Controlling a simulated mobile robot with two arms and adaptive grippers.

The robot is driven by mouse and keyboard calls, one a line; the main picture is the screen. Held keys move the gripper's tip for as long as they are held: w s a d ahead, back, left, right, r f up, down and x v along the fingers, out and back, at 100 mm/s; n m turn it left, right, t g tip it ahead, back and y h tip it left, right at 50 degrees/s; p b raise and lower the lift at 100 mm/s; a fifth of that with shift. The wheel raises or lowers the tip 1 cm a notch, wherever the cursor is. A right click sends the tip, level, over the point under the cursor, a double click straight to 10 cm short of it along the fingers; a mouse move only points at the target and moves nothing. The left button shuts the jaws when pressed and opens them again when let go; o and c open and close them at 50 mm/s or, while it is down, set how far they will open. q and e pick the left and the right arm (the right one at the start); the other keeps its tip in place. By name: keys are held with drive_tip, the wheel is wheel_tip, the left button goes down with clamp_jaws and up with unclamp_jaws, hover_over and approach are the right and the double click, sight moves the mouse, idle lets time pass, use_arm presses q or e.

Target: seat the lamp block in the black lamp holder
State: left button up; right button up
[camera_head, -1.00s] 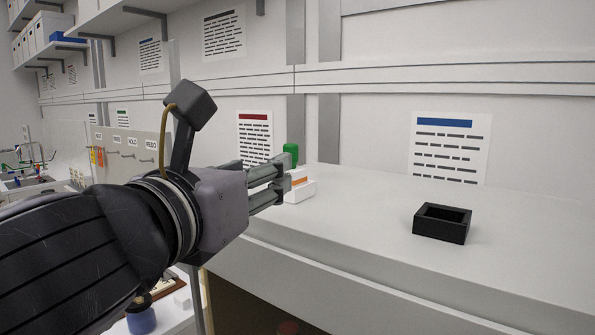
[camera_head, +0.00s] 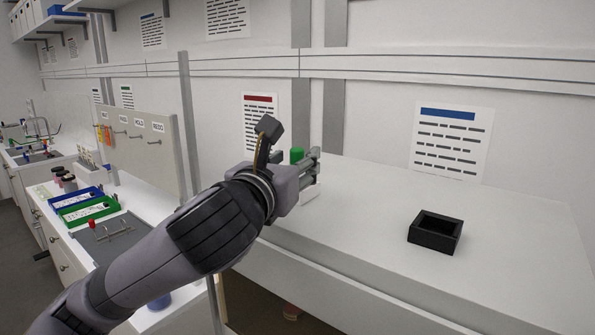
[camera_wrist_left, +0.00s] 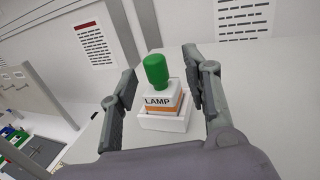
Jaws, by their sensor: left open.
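The lamp block is a white block with an orange band, the word LAMP and a green knob on top; its label shows in the left wrist view (camera_wrist_left: 160,101). It stands upright in a white square base (camera_wrist_left: 166,122). In the head view the green knob (camera_head: 297,155) shows behind my left gripper (camera_head: 316,168), which hides most of the block. My left gripper is open, with one finger on each side of the block in the left wrist view and gaps to both. The black lamp holder (camera_head: 436,243), an open square box, stands empty to the right. My right gripper is out of view.
The white counter (camera_head: 370,215) is clear between the block and the holder. The wall with a red-headed sheet (camera_head: 260,120) and a blue-headed sheet (camera_head: 450,140) rises behind. A lower bench at left carries a green tray (camera_head: 88,210) and a hook board (camera_head: 140,140).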

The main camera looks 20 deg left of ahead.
sight(294, 158)
use_arm(q)
drive_tip(key=w, duration=0.1)
drive_tip(key=w+p, duration=0.1)
drive_tip(key=w, duration=0.1)
drive_tip(key=shift+w+a, duration=0.25)
drive_tip(key=shift+w+d, duration=0.1)
drive_tip(key=shift+w, duration=0.1)
drive_tip(key=shift+c, duration=0.5)
clamp_jaws()
